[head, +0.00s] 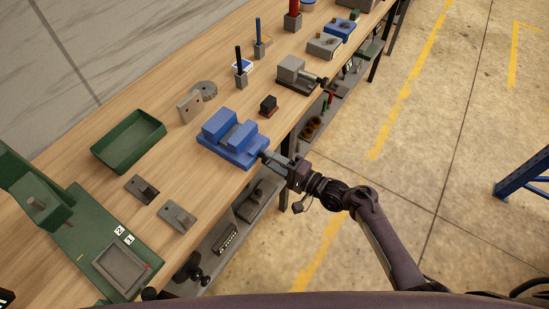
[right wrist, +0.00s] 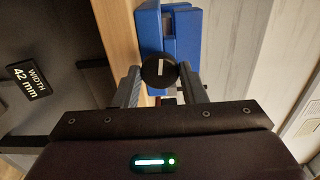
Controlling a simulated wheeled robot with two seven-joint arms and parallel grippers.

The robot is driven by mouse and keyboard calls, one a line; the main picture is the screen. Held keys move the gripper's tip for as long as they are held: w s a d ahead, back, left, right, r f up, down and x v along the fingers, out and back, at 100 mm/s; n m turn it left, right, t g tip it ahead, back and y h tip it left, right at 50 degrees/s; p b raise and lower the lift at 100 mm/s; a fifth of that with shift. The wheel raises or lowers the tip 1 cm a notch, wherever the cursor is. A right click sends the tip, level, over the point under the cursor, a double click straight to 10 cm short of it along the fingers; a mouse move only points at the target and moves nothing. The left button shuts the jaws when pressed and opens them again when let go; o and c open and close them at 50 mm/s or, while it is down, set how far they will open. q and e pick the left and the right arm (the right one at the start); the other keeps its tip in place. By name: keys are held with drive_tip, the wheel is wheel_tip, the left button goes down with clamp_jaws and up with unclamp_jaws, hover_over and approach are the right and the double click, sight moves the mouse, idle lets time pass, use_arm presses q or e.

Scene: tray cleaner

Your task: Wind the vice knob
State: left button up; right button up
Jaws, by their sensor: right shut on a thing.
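The blue vice (head: 232,138) stands at the front edge of the wooden bench, and its blue body also shows in the right wrist view (right wrist: 150,35). Its black round knob (right wrist: 158,72), with a white line mark, faces the wrist camera. My right gripper (head: 266,156) reaches in from the right at the vice's front end. In the right wrist view its two fingers (right wrist: 160,80) lie on either side of the knob and are shut on it. The white mark runs roughly along the vice's length in that view. My left gripper is not in view.
A green tray (head: 128,142), grey blocks (head: 177,216) and a green machine (head: 88,240) sit left of the vice. A shelf (head: 225,238) with items lies below.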

drive_tip(key=shift+m+p, duration=0.35)
drive_tip(key=shift+m, duration=0.45)
drive_tip(key=shift+f, duration=0.1)
drive_tip(key=o, duration=1)
drive_tip(key=b+v, duration=0.1)
drive_tip(key=v, duration=0.6)
drive_tip(key=shift+s+d, duration=0.25)
drive_tip(key=shift+d, duration=0.05)
